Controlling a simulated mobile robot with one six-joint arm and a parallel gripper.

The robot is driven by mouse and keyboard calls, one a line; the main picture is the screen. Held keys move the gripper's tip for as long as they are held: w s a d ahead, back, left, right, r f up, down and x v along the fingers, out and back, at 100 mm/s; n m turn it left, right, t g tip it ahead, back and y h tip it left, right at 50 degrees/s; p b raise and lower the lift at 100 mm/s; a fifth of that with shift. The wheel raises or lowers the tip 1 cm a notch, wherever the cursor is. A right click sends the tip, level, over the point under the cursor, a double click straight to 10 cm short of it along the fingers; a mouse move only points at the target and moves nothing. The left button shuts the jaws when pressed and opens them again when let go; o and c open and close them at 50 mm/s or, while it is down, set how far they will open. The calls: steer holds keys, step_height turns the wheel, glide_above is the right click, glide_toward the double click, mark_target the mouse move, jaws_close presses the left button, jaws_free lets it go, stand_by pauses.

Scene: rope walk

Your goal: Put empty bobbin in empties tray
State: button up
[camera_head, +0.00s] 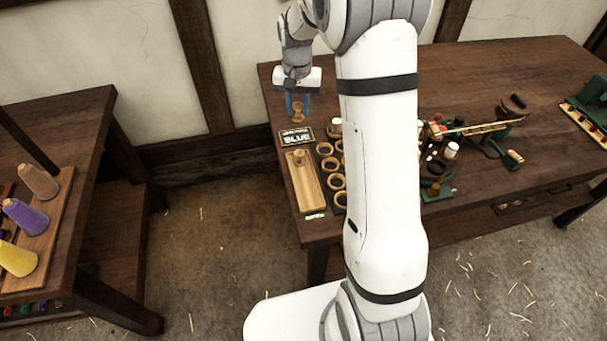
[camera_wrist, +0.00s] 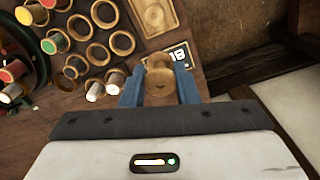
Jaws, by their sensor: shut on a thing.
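My gripper (camera_head: 298,101) is above the far left part of the workbench, beyond the sign. Its blue fingers are shut on a bare wooden bobbin (camera_head: 297,114), with no thread showing. The wrist view shows the bobbin (camera_wrist: 160,84) between the fingertips of my gripper (camera_wrist: 159,78). A shallow wooden tray (camera_head: 309,197) lies along the bench's left edge, nearer than the sign. A small wooden piece (camera_head: 299,157) is at its far end. The tray also shows at the top of the wrist view (camera_wrist: 153,16).
Round wooden rings (camera_head: 336,182) are right of the tray, and filled bobbins (camera_wrist: 95,91) stand nearby. My arm hides the bench's middle. A side table (camera_head: 95,115) with thread cones is at left, across a floor gap.

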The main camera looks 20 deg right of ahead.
steer(key=s+f+m+b, duration=0.4)
steer(key=s+m, duration=0.3)
steer(key=s, duration=0.9)
glide_above(310, 197)
steer(key=shift+m, duration=0.4)
step_height(310, 197, down, 5)
steer(key=shift+f, duration=2.45)
steer(key=shift+f, duration=0.15)
steer(key=o, duration=0.5)
steer(key=shift+b, duration=0.35)
steer(key=shift+c, duration=0.2)
steer(key=o, duration=0.5)
steer(key=shift+c, duration=0.2)
